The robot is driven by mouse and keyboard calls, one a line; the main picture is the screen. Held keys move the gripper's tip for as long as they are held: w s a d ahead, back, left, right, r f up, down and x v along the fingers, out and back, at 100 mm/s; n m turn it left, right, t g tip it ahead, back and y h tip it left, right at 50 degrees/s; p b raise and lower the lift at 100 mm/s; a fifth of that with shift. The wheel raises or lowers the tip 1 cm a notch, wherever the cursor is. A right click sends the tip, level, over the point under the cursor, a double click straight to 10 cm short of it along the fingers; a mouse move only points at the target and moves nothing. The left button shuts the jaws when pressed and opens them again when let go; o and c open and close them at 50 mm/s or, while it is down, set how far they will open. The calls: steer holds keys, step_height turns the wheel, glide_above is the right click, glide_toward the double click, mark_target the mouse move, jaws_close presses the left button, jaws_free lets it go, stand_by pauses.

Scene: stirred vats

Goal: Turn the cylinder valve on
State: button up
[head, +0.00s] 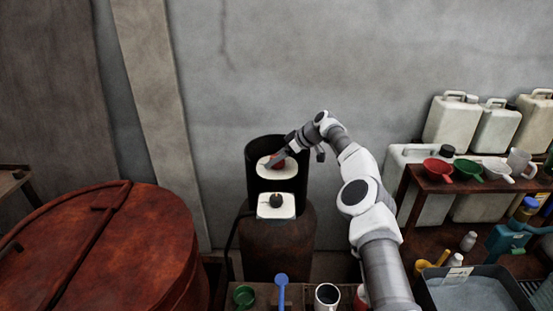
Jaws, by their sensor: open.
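A rusty brown cylinder (278,247) stands near the back wall, with a dark open-fronted shroud (255,182) on its top. Inside the shroud is a red valve knob (277,163) on a pale round plate. Below it is a dark knob (276,201) on a pale square plate. My arm reaches in from the right, and my gripper (274,160) is open at the red knob, partly covering it. I cannot tell whether the fingers touch the knob or are around it.
A large rust-red vat lid (105,255) fills the lower left. A bench in front holds a green cup (244,296), a blue ladle (282,285) and a white mug (327,295). White jerrycans (452,122), a scoop table (440,184) and a grey basin (432,292) stand at right.

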steer(key=shift+s+d+r+b, duration=0.15)
steer(key=shift+d+r+b, duration=0.3)
steer(key=shift+d+b, duration=0.1)
steer(key=b+v, duration=0.3)
steer(key=v, duration=1.2)
steer(key=shift+s+d+r, duration=0.2)
steer(key=shift+d+r, duration=0.05)
steer(key=shift+r, duration=0.05)
steer(key=s+a+r+m+h, duration=0.1)
steer(key=s+a+r+h, duration=0.3)
steer(key=s, duration=0.7)
steer(key=s+a+r+m+h, duration=0.15)
steer(key=s+a+r, duration=0.3)
steer(key=s, duration=0.55)
steer(key=s+d+m+h, duration=0.1)
steer(key=s+d+m, duration=0.15)
steer(key=s, duration=0.65)
steer(key=s+d+m+h, duration=0.2)
steer(key=s+d, duration=0.1)
steer(key=s, duration=0.5)
steer(key=s+d+f+m+t+b, duration=0.1)
steer(key=s+d+f+m, duration=0.4)
steer(key=s, duration=0.5)
step_height(320, 180, down, 3)
steer(key=shift+d+r+t+b, duration=0.35)
steer(key=shift+d+b, duration=0.3)
steer(key=shift+d, duration=0.5)
steer(key=shift+s+d+f+m, duration=0.2)
steer(key=shift+s+f+m, duration=0.2)
steer(key=shift+f, duration=0.2)
